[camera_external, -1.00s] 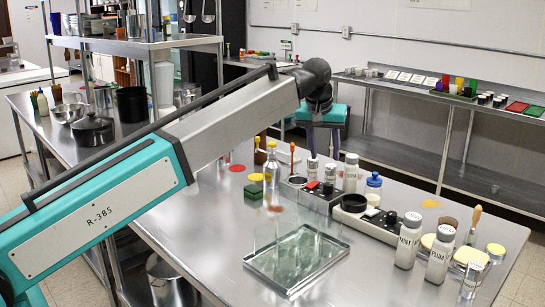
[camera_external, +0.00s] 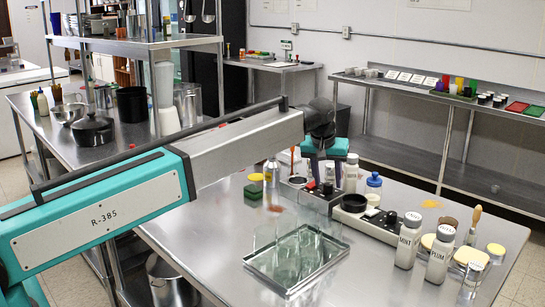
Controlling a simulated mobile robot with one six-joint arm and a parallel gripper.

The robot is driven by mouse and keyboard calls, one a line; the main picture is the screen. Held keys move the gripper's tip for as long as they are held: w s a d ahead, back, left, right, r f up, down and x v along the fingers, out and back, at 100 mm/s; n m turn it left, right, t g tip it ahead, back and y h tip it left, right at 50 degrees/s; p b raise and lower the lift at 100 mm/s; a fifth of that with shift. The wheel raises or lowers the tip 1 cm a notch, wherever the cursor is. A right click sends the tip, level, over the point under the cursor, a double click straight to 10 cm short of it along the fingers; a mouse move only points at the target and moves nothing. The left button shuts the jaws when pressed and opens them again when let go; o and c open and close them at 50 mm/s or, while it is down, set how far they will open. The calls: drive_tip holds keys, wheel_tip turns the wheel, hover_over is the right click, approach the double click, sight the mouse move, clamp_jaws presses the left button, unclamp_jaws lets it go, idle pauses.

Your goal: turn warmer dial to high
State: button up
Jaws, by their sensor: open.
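Two low metal units with round black-rimmed tops stand in a row on the steel table. The rear unit (camera_external: 297,182) has a small red part (camera_external: 311,185) and a dark knob-like part (camera_external: 328,188) beside its round top. The front unit (camera_external: 354,203) has a dark knob-like part (camera_external: 391,217) toward its right end. I cannot tell which one carries the warmer dial, nor read any setting. My gripper (camera_external: 322,172) points down just above the rear unit, open and empty. Its fingertips are small and partly lost among the shakers behind; contact with the unit is not clear.
White shakers (camera_external: 408,240) stand at the front right, and another (camera_external: 351,172) rises close right of my gripper. A blue-lidded jar (camera_external: 374,184) is near. A glass tray (camera_external: 297,258) sits in front.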

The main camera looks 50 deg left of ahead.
drive_tip(key=shift+w+a+f, duration=0.1)
drive_tip(key=shift+w+f, duration=0.1)
drive_tip(key=shift+f, duration=0.35)
drive_tip(key=c, duration=1)
drive_tip(key=shift+n+b, duration=0.35)
drive_tip(key=shift+n, duration=0.15)
drive_tip(key=o, duration=1)
drive_tip(key=shift+r, duration=0.15)
